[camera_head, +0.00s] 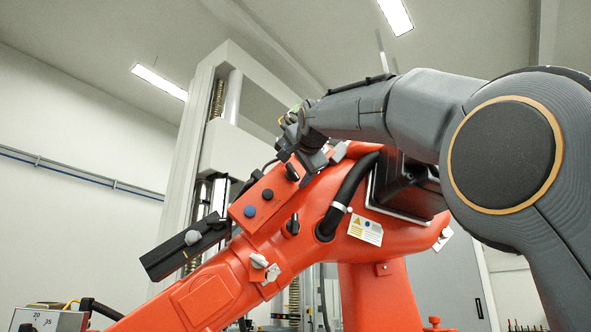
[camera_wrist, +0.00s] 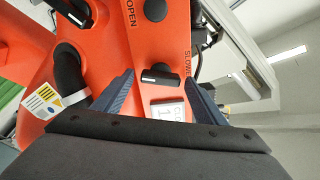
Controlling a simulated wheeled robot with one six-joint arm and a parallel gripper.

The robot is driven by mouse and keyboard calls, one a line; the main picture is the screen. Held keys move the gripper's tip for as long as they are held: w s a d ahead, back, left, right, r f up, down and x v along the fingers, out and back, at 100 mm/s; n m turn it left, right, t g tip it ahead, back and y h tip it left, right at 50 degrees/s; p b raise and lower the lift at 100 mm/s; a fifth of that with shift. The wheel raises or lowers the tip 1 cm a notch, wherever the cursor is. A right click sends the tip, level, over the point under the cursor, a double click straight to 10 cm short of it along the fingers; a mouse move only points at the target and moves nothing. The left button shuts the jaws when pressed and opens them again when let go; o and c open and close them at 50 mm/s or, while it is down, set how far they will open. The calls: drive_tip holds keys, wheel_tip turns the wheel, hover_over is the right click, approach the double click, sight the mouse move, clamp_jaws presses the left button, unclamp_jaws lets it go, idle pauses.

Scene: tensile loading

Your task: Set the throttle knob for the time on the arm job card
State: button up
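A black throttle knob (camera_wrist: 160,77) with a white mark along its edge sits on an orange panel beside the word "SLOWER". A small white card (camera_wrist: 168,110) lies below it, between my fingers. Its lower part is hidden by my gripper body, and only a "CO" and a "1" can be read. My gripper (camera_wrist: 160,80) is open, one finger on each side of the knob, apart from it in the picture. How far the tips are from the panel I cannot tell. In the head view my gripper (camera_head: 303,150) is at the panel's upper end, partly covering a black knob (camera_head: 292,172).
A dark box with a grey knob (camera_head: 192,237) juts out at left. A black hose (camera_head: 350,190) and a warning label (camera_head: 365,229) are close by.

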drive_tip(key=shift+s, duration=0.1)
drive_tip(key=b+v, duration=0.3)
drive_tip(key=v, duration=0.4)
drive_tip(key=shift+s, duration=0.35)
drive_tip(key=shift+d, duration=0.15)
